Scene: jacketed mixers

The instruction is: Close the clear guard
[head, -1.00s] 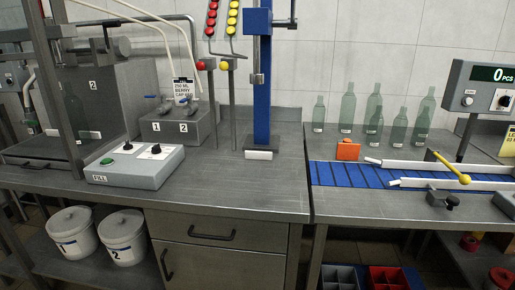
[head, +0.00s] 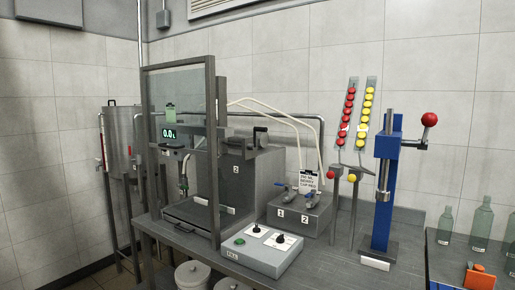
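The clear guard (head: 181,88) is a tinted see-through pane in a tall grey frame at the front of the filling machine, left of the middle in the head view. The pane shows across the upper part of the frame. Below it the space over the machine's base tray (head: 200,214) looks uncovered, with a nozzle and a hose behind. A small green tag (head: 171,112) and a display (head: 170,134) reading 0.0 L show at the pane's lower part. Its exact lower edge is hard to make out. Neither of my grippers is in view.
A control box (head: 262,251) with a green button and two knobs stands right of the machine's front. Behind it are a two-valve block (head: 299,214), cap chutes (head: 356,118) and a blue press (head: 384,195). A steel tank (head: 123,145) stands at the left.

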